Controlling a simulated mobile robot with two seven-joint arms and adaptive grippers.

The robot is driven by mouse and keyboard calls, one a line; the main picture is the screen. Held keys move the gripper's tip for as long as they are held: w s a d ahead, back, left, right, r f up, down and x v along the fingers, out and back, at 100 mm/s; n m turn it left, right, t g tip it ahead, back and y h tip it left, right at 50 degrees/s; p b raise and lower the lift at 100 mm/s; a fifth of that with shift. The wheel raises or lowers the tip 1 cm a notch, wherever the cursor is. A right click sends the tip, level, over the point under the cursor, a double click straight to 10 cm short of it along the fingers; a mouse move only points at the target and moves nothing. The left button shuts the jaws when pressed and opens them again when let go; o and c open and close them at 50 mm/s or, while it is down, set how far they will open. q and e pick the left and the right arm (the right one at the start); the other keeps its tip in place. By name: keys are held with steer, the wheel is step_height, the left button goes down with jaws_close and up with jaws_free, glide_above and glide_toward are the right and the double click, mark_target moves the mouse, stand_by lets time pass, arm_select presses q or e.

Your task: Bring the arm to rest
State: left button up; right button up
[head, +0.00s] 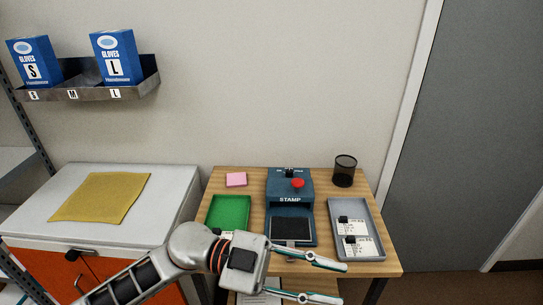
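My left arm comes in from the lower left. Its gripper (343,283) is over the front edge of the wooden table (386,258), in front of the blue stamp machine (290,180). The two fingers point right and are spread apart, with nothing seen between them. The gripper and wrist hide part of the table front and the near end of the green tray (230,208). My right gripper is not in view.
A grey tray (370,210) with labelled black-topped items is at the right. A pink pad (236,180) and black mesh cup (344,172) stand behind. A yellow cloth (100,198) lies on the white cabinet. Blue glove boxes (116,57) sit on a wall rack.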

arm_select(q)
steer(key=w+a+r+n+t+h, duration=0.1)
steer(key=w+r+n+t+h, duration=0.25)
steer(key=w+t, duration=0.2)
steer(key=w+a+f+n+t+y, duration=0.85)
steer(key=a+f+n+t, duration=0.35)
steer(key=n+t, duration=0.3)
steer(key=s+a+f+n+g+y, duration=0.1)
steer(key=s+a+f+y, duration=0.2)
steer(key=f, duration=0.6)
steer(key=s+a+f+n+g+y, duration=0.1)
steer(key=s+a+f+g+y, duration=0.1)
steer(key=s+a+f, duration=0.3)
steer(key=s+a+f+n+g+y, duration=0.1)
steer(key=s+a+f+y, duration=0.3)
steer(key=a+f, duration=0.4)
step_height(320, 180, down, 5)
steer(key=shift+s+f+n+g+y, duration=0.15)
steer(key=shift+s+n+g+y, duration=0.2)
steer(key=shift+s+y, duration=0.1)
